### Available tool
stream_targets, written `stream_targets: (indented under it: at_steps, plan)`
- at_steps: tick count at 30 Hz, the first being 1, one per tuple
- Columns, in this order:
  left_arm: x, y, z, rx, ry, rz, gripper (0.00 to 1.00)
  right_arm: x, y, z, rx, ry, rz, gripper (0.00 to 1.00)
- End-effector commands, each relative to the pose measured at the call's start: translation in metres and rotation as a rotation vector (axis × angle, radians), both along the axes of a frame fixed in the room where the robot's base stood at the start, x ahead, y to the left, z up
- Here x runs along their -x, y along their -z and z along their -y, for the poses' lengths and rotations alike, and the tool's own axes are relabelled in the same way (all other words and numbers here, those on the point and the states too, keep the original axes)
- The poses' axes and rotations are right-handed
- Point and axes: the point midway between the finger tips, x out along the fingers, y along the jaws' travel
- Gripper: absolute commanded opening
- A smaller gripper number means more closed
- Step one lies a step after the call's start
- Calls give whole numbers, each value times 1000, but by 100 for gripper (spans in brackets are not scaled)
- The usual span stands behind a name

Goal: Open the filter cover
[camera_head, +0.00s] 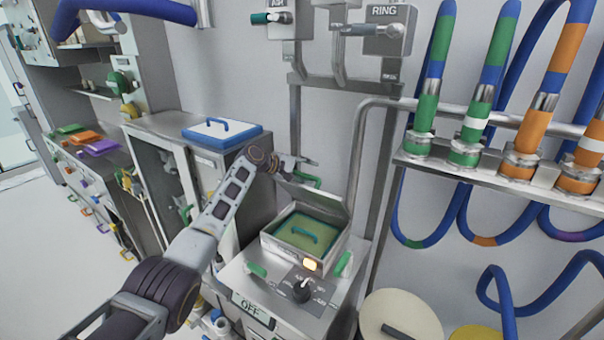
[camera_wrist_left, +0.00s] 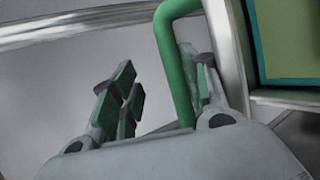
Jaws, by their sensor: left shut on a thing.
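The filter cover (camera_head: 318,194) is a grey metal lid, raised and tilted up at the back of the filter box (camera_head: 272,246). The box is open, and a green filter (camera_head: 296,234) with a teal handle shows inside. My left gripper (camera_head: 300,168) is at the cover's far side, by its green handle (camera_head: 307,180). In the left wrist view the green cover handle (camera_wrist_left: 172,62) runs between the fingers of my left gripper (camera_wrist_left: 160,95), closer to the right finger. The gripper is shut on this handle. My right gripper is not in view.
Below the box is a panel with a black knob (camera_head: 302,291), a lit orange button (camera_head: 310,264) and an OFF label. Metal pipes (camera_head: 362,150) rise behind the cover. A cabinet with a blue-rimmed lid (camera_head: 222,136) stands left. Coloured hoses hang at right.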

Motion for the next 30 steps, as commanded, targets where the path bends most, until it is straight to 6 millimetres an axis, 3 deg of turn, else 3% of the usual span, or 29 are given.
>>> stream_targets:
  at_steps: [9, 30]
  plan:
    - [-1, -4, 10, -13, -4, -22, 1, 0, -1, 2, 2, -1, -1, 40]
    - [-1, -1, 12, -26, -3, -39, 0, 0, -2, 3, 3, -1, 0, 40]
